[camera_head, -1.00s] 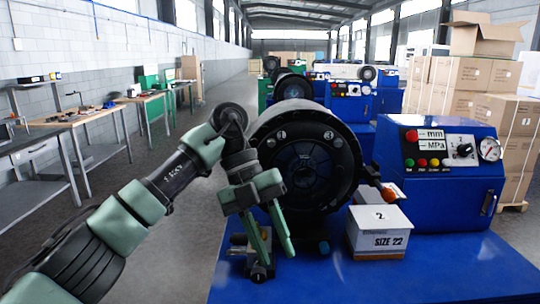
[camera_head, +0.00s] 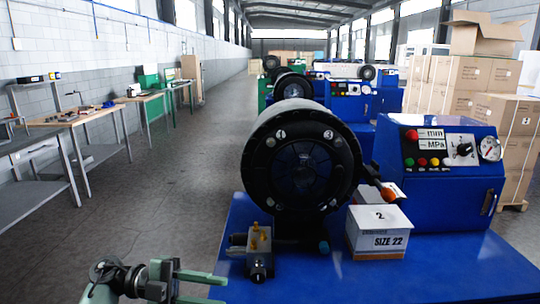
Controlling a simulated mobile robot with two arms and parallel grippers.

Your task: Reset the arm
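My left gripper (camera_head: 196,288) shows at the bottom edge, left of the blue machine table (camera_head: 440,270). Its two green fingers are apart, with nothing seen between them. Most of my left arm is below the picture. My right gripper is not in view. The black round crimper head (camera_head: 303,165) stands on the table, clear of my gripper.
A small brass and metal fitting block (camera_head: 259,252) sits on the table before the crimper. A white "SIZE 22" box (camera_head: 378,232) stands right of it, by the blue control panel (camera_head: 440,175). Workbenches (camera_head: 70,119) line the left wall. The floor between is free.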

